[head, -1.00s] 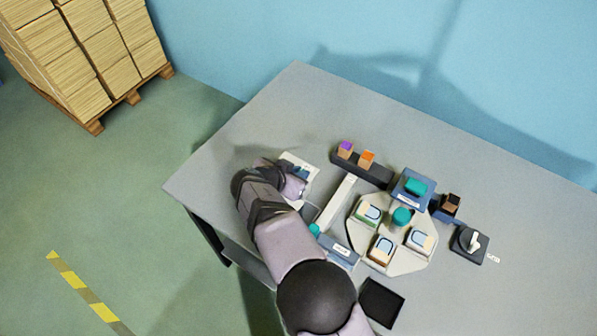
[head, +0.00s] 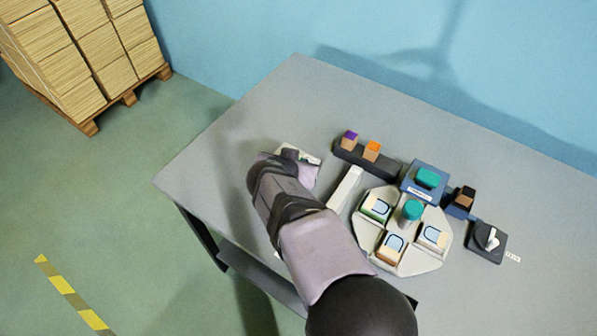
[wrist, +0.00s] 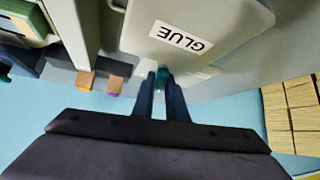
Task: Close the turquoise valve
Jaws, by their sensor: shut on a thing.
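The turquoise valve (wrist: 178,72) shows in the wrist view as a small turquoise piece at the edge of a pale grey glue unit (wrist: 215,15) labelled GLUE. My gripper (wrist: 160,76) has its two dark fingers closed on the valve, which is partly hidden between and behind the fingertips. The valve's exact angle cannot be made out. In the head view my arm covers the valve and most of the glue unit; only a pale part of the unit (head: 312,158) shows beside my wrist at the table's left side.
A dark rail with a purple-topped block (head: 349,141) and an orange block (head: 372,151) stands nearby. To the right are a carousel (head: 418,264) with a turquoise knob (head: 411,210), a blue box with a turquoise button (head: 427,177), and a switch (head: 487,241). The back table area is clear.

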